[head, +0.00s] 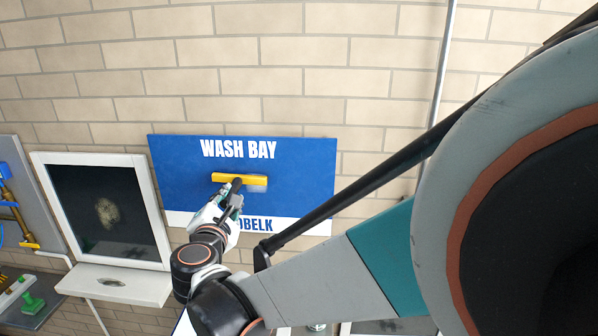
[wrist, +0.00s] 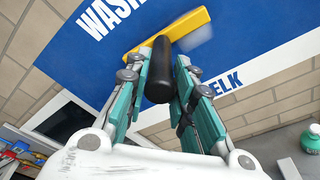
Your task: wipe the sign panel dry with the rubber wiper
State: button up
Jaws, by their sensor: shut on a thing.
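The sign panel (head: 300,165) is blue with a white strip along its bottom and white "WASH BAY" lettering, mounted on the brick wall. The rubber wiper has a yellow head (head: 226,178) and a black handle; the head lies at or against the middle of the panel. My gripper (head: 236,198) is shut on the black handle (wrist: 158,75), below the head. In the wrist view the yellow head (wrist: 184,24) is at the top, with a pale greyish smear on the blue beside it. My gripper and arm hide part of the lower lettering.
A white-framed dark window (head: 107,208) with a white sill (head: 115,284) is left of the panel. A grey board with pipes (head: 20,205) is at the far left, above a green item (head: 33,304). A grey vertical pipe (head: 443,70) runs right of the panel.

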jog(key=shift+s+f, duration=0.1)
jog(key=shift+f, duration=0.05)
jog(key=shift+f+b, duration=1.2)
jog(key=shift+f, duration=0.15)
jog(key=shift+f+b, duration=1.25)
jog(key=shift+f, duration=0.3)
notch_tip(320, 180, down, 3)
jog(key=shift+r+b, duration=0.1)
jog(key=shift+b, duration=1.1)
